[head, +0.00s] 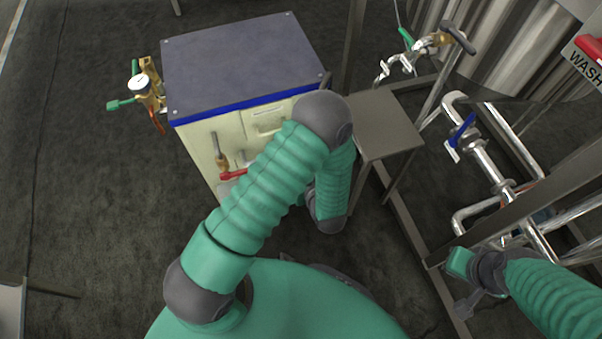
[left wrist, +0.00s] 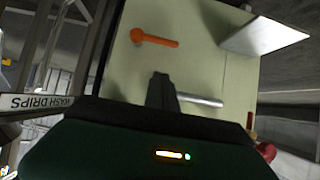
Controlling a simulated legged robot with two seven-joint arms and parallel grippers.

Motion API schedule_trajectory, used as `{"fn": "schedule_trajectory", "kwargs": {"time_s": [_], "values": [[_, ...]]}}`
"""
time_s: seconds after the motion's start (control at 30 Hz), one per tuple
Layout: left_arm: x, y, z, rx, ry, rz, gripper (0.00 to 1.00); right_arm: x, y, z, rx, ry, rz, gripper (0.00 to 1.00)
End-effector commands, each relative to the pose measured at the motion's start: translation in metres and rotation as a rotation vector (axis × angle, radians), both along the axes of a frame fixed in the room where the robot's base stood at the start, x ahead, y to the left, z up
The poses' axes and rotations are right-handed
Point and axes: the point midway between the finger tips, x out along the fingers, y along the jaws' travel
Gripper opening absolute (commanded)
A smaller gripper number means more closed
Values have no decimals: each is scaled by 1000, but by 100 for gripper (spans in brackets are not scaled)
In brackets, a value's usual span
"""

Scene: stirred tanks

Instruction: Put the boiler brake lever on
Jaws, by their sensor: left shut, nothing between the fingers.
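The boiler is a cream box with a grey-blue lid (head: 240,62) and blue trim, standing in front of me. In the left wrist view its cream front panel (left wrist: 200,60) carries an orange lever (left wrist: 155,38), which lies nearly level with its round pivot at the left. I take this for the brake lever; in the head view my left arm hides that part. My left gripper (left wrist: 161,82) is shut and empty, just below the orange lever in the picture and apart from it. My right gripper (head: 467,303) is at the lower right, too small to judge.
A silver bar (left wrist: 200,101) sticks out beside my left fingers. A red-handled valve (head: 232,175) is low on the boiler's front. A plate-topped stand (head: 378,122) and steel pipes (head: 490,160) stand to the right.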

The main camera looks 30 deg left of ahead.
Motion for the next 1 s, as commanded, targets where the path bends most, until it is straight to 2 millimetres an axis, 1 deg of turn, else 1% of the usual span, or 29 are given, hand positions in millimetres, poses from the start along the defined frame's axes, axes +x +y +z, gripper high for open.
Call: {"fn": "schedule_trajectory", "kwargs": {"time_s": [0.03, 0.37, 0.4, 0.5, 0.67, 1.0], "values": [[5, 8, -12, 2, -1, 4, 0, 0, 0, -12, 0, 0, 0, 0], [44, 53, -53, 1, -2, 3, 0, 0, 0, -54, 0, 1, 0, 0], [44, 54, -63, 0, 2, 0, 0, 0, 0, -62, 0, 1, 0, 0], [47, 55, -77, 2, 1, -1, 0, 0, 0, -73, 0, 1, 0, 0], [48, 57, -85, 2, 0, -2, 0, 0, 0, -79, 0, 1, 0, 0], [48, 57, -84, 1, 0, -2, 0, 0, 0, -78, 0, 0, 0, 0]]}}
